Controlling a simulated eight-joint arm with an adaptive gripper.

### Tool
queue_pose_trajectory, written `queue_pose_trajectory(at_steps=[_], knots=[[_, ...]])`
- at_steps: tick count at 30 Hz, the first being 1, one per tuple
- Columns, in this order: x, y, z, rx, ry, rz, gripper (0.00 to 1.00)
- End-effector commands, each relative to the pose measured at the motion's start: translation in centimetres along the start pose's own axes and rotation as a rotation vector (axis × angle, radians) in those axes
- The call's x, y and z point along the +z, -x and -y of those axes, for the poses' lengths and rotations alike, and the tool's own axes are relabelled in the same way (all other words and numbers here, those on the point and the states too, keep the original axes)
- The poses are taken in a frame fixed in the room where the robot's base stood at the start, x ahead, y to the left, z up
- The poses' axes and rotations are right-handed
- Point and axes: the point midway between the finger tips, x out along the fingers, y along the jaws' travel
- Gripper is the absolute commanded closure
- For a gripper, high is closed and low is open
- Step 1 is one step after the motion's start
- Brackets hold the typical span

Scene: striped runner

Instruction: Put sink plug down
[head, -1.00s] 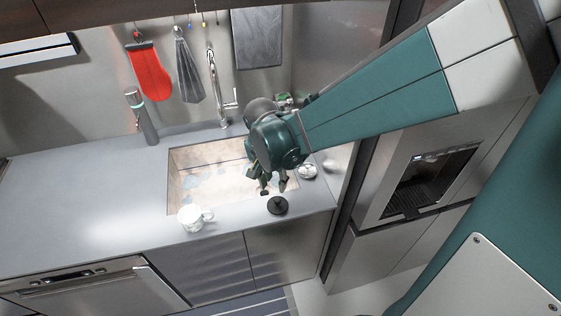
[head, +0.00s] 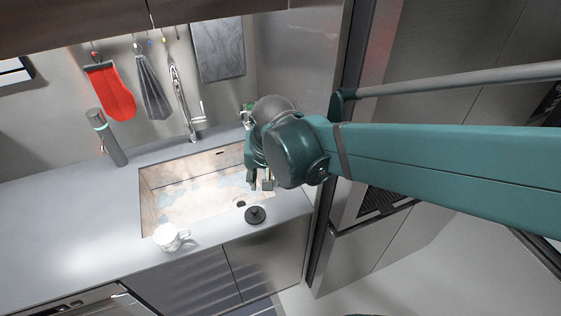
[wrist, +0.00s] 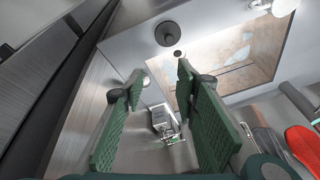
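The sink plug (head: 255,215) is a dark, round disc with a small raised knob. It rests on the grey counter strip at the front right of the sink (head: 150,205). It shows near the top middle of the wrist view (wrist: 168,34). My gripper (head: 260,184) is over the right end of the sink, behind the plug and apart from it. In the wrist view its two green fingers (wrist: 160,74) stand spread with nothing between them. The drain hole (head: 240,204) shows in the sink floor close to the plug.
A white mug (head: 171,238) stands at the sink's front left corner. The tap (head: 184,100) rises behind the sink, and a grey bottle (head: 108,138) stands further left. A red mitt (head: 110,91) hangs on the wall. The left counter (head: 70,225) is clear.

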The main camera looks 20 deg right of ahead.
Motion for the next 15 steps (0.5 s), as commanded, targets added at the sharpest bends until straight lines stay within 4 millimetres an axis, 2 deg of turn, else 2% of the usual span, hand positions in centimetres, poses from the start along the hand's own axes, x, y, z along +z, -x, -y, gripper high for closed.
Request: queue_pose_trajectory(at_steps=[15], knots=[[1.4,5.3,-3.4,-0.067,0.213,-0.136,0.7]])
